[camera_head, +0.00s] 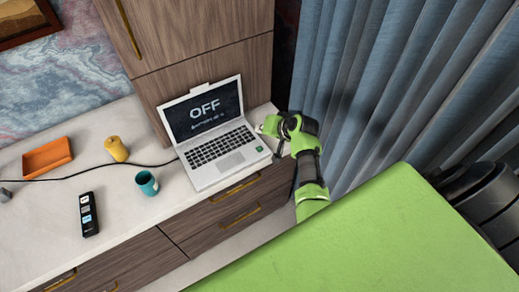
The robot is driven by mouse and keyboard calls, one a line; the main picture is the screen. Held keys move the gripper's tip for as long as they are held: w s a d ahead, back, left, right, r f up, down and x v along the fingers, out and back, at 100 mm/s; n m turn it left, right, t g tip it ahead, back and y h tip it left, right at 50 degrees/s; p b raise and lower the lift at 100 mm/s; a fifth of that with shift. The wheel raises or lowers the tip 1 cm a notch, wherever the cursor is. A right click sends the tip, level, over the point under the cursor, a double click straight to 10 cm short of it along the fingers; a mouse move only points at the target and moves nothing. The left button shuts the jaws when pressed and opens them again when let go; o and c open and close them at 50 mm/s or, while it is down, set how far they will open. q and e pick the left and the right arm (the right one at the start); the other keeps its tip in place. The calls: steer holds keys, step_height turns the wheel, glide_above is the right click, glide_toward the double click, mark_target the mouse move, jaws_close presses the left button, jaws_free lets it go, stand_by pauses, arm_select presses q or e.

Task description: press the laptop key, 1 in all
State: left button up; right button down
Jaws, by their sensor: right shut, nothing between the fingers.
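The laptop (222,152) stands open on the white counter, its keyboard facing me. Its screen (204,109) is dark and shows the word OFF with a smaller line of text below. A small green key (259,149) sits at the right edge of the keyboard deck. My right gripper (265,131) is shut and empty, just right of the laptop and close to the green key. I cannot tell whether it touches the laptop. My left gripper is not in view.
On the counter (110,195) left of the laptop are a teal mug (147,183), a yellow object (116,148), an orange tray (47,157) and a black remote-like device (88,214). A black cable runs to the laptop. Blue curtains (400,70) hang at right.

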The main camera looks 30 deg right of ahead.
steer(key=b, duration=0.7)
glide_above(261, 150)
step_height(261, 150, down, 7)
steer(key=shift+f, duration=0.6)
steer(key=shift+f, duration=0.15)
stand_by(0.4)
steer(key=shift+f+b, duration=0.25)
steer(key=shift+b, duration=0.05)
steer(key=shift+f, duration=0.4)
stand_by(0.6)
steer(key=shift+r, duration=0.15)
steer(key=shift+r+p, duration=0.65)
steer(key=shift+p, duration=0.15)
